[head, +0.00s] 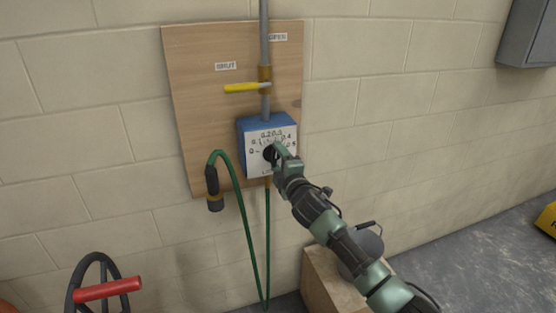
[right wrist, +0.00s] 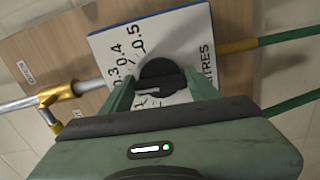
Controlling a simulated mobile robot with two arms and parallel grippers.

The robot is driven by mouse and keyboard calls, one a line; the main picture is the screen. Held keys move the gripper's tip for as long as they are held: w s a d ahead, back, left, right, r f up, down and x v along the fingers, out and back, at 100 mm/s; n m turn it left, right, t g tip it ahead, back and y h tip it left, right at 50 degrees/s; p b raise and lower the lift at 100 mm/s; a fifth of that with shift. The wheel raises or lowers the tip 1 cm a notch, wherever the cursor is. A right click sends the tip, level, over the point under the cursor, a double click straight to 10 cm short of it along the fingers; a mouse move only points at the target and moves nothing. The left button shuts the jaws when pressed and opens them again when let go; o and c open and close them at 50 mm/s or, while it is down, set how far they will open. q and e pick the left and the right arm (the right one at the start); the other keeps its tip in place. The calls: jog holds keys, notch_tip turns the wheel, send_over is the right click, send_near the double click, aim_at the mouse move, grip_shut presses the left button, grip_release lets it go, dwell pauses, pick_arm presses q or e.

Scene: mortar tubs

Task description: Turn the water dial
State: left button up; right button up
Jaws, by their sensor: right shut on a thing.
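The water dial is a black round knob (head: 268,154) on the white face of a blue box (head: 253,128), on a wooden board on the wall. Its scale has numbers from 0 to 0.5 and the word LITRES shows in the right wrist view. My right gripper (head: 275,152) is shut on the knob, which also shows between its fingers in the right wrist view (right wrist: 158,70). The gripper hides part of the scale, and I cannot tell which number the knob points to. My left gripper is not in view.
A yellow valve lever (head: 245,88) lies sideways on the grey pipe (head: 264,50), below the SHUT label (head: 225,66). A green hose (head: 243,215) hangs with a black nozzle (head: 213,188). A red-handled tool (head: 107,290) stands lower left, a wooden box (head: 325,283) below my arm.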

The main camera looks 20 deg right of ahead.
jog(key=shift+m, duration=0.9)
jog(key=shift+f, duration=0.1)
jog(key=o, duration=1.4)
jog(key=shift+c, duration=0.2)
jog(key=s+b, duration=0.1)
jog(key=s, duration=0.6)
jog(key=shift+s, duration=0.4)
jog(key=shift+d, duration=0.1)
